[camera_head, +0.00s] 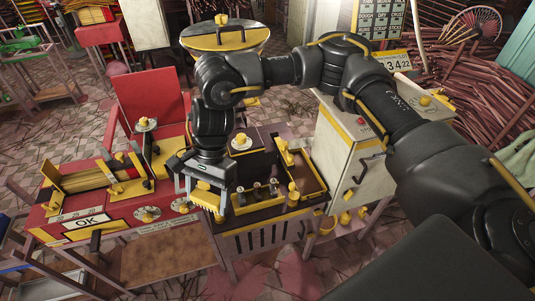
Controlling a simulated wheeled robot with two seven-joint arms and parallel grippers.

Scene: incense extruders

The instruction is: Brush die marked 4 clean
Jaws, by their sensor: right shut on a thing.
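My right gripper (204,198) points down over the seam between the red bench and the dark cleaning station. It is shut on a yellow-backed tool (212,196), which looks like a brush; its lower end is partly hidden. Several round pale dies with yellow knobs are in view. One die (240,143) sits on the dark station behind the gripper. Another die (146,124) is at the red back panel. Two dies, a front one (148,215) and a nearer one (180,205), lie on the red bench left of the gripper. Their numbers are too small to read. My left gripper is out of view.
The red bench (48,214) carries an OK sign (86,222) and a yellow-framed rack (85,178). The dark station has a yellow-edged tray (303,176) and small pegs (258,190). A pale cabinet (345,150) stands to the right, close under my right arm.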

